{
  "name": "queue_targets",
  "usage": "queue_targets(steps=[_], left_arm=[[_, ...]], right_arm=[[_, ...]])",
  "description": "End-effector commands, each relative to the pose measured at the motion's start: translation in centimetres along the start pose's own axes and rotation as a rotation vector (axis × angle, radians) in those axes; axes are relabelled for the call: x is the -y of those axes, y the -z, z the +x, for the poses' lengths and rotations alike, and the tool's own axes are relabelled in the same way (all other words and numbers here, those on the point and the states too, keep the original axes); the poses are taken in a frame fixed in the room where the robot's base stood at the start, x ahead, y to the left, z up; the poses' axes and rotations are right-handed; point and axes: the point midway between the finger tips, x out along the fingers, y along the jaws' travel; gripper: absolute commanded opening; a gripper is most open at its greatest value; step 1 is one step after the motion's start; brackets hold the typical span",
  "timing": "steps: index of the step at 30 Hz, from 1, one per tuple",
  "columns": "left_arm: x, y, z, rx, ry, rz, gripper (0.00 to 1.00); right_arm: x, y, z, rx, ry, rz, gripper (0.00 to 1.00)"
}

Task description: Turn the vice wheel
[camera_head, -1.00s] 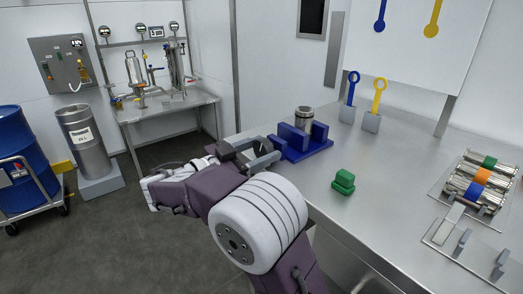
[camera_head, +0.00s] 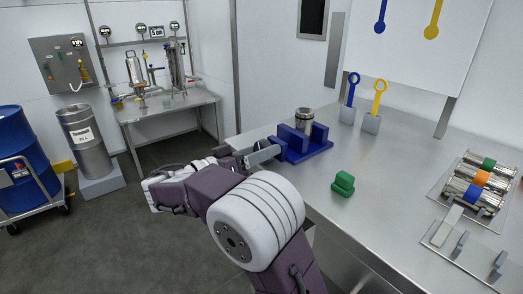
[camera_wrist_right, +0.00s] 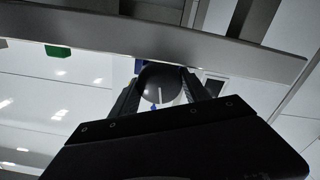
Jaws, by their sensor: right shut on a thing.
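The blue vice (camera_head: 310,147) sits at the near left edge of the steel bench, with a metal cylinder (camera_head: 304,121) upright between its jaws. My right gripper (camera_head: 268,153) is at the vice's left side, reaching in from the left. In the right wrist view, the dark round vice wheel (camera_wrist_right: 160,84), with a white line on its face, is between the two fingers of my right gripper (camera_wrist_right: 160,90), which is shut on it. In the head view the wheel is mostly hidden by the gripper. My left gripper is not in view.
A green block (camera_head: 343,184) stands on the bench (camera_head: 390,180) right of the vice. A rack of banded cylinders (camera_head: 480,182) lies at the right. Open floor is at the left.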

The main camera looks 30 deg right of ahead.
Motion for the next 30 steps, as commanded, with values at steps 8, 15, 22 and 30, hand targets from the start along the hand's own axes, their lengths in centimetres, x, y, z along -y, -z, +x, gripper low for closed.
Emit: queue_targets(steps=[8, 15, 22, 30], left_arm=[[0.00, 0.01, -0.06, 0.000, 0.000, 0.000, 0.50], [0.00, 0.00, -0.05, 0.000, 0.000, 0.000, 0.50], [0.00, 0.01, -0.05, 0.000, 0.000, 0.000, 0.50], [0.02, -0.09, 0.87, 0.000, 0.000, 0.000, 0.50]], right_arm=[[0.03, -0.03, -0.01, 0.000, 0.001, -0.020, 0.13], [0.04, -0.04, -0.01, 0.000, 0.001, -0.019, 0.57], [0.04, -0.04, -0.01, 0.000, 0.001, -0.018, 0.76], [0.06, -0.28, -0.01, 0.001, 0.000, 0.199, 0.76]])
